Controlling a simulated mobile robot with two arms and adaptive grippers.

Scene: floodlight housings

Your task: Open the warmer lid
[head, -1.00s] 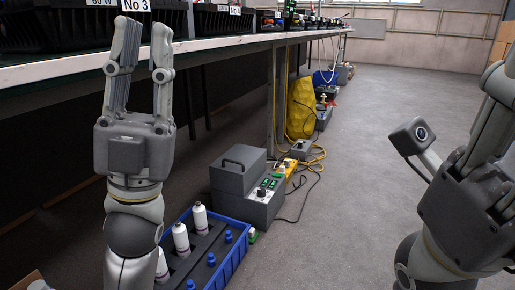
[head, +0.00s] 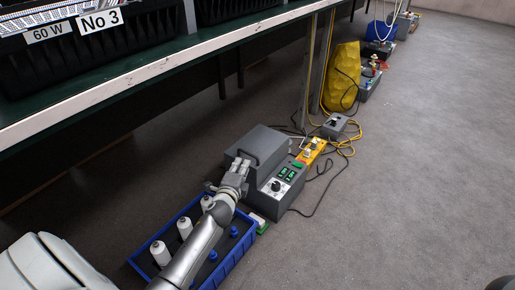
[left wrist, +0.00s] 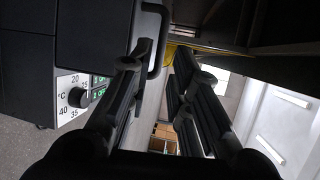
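The warmer (head: 283,190) is a grey box on the floor with a dial and green displays. In the left wrist view the handle (left wrist: 163,38) shows beside the dark lid (left wrist: 85,20), and the dial panel (left wrist: 78,97) is at the left. My left gripper (head: 236,172) is at the lid's near left side. In the left wrist view its fingers (left wrist: 163,58) are apart, with the handle near the left fingertip; contact cannot be told. My right gripper is not in view.
A blue crate (head: 236,262) with white bottles stands close in front of the warmer. A yellow power strip (head: 311,153) and cables lie behind it. The workbench edge (head: 150,82) overhangs at the left. The floor (head: 420,180) at the right is clear.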

